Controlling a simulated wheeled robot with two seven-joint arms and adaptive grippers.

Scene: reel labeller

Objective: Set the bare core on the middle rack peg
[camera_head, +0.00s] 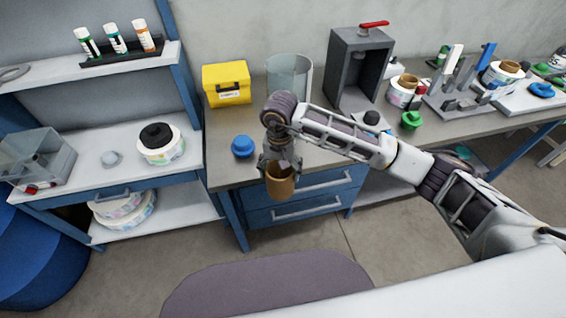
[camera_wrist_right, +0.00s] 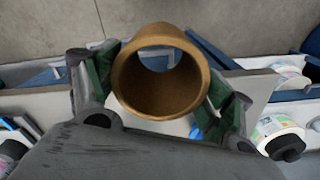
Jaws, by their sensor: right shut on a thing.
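The bare core (camera_head: 280,186) is a brown open tube. My right gripper (camera_head: 278,166) is shut on it and holds it in the air in front of the bench's front edge, above the blue drawers. In the right wrist view the core (camera_wrist_right: 160,92) sits between the two fingers, its round opening facing the camera. A grey stand (camera_head: 452,103) with several upright parts is on the bench at the right, far from the gripper. I cannot tell whether these are the rack pegs, or which is the middle one. My left gripper is out of view.
On the bench are a yellow box (camera_head: 227,84), a blue knob (camera_head: 242,147), a clear cylinder (camera_head: 289,76), a grey press (camera_head: 357,68) with a red handle, a green knob (camera_head: 411,120) and a labelled reel (camera_head: 402,92). A shelf unit with another reel (camera_head: 161,146) stands left.

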